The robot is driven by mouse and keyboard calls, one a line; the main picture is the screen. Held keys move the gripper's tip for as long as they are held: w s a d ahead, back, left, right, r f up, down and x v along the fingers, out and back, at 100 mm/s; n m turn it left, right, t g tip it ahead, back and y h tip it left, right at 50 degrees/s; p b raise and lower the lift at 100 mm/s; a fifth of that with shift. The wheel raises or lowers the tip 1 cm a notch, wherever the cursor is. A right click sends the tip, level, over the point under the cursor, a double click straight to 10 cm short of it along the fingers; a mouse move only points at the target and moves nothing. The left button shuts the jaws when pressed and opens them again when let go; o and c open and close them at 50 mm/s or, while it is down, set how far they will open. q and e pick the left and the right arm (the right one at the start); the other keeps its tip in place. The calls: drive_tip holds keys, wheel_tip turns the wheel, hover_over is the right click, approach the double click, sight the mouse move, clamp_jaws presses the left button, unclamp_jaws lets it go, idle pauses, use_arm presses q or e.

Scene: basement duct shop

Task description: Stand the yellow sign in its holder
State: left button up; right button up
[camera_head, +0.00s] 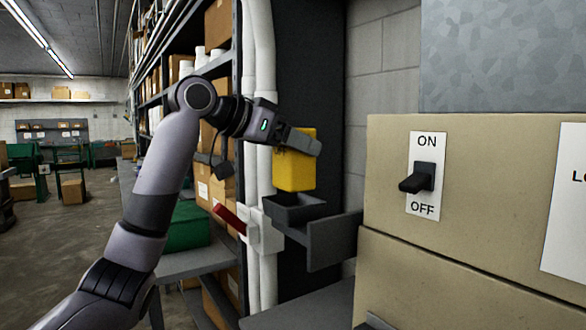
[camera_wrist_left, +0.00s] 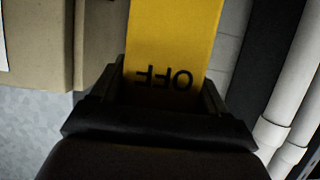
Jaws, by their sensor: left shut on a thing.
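The yellow sign (camera_head: 293,172) is a flat upright block in the head view. My left gripper (camera_head: 303,143) is shut on its upper part. In the left wrist view the yellow sign (camera_wrist_left: 172,45) shows the word OFF upside down, between the fingers of my left gripper (camera_wrist_left: 165,90). The dark grey holder (camera_head: 296,208) is a small open tray on a bracket. The sign's lower end is just above or at the holder's opening; I cannot tell whether it is inside. My right gripper is not in view.
A beige cabinet (camera_head: 390,150) with an ON/OFF switch (camera_head: 420,178) stands to the right. White pipes (camera_head: 265,130) and a red lever (camera_head: 229,218) are left of the holder. A grey shelf bracket (camera_head: 325,240) sticks out below. A green bin (camera_head: 185,226) sits on a bench behind my arm.

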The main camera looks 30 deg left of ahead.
sight(281, 162)
use_arm(q)
drive_tip(key=shift+f, duration=2.2)
drive_tip(key=shift+f, duration=0.1)
drive_tip(key=o, duration=1.1)
drive_tip(key=b+v, duration=0.1)
drive_tip(key=v, duration=1.1)
drive_tip(key=shift+r+b, duration=0.2)
drive_tip(key=shift+b, duration=0.1)
drive_tip(key=shift+d, duration=0.1)
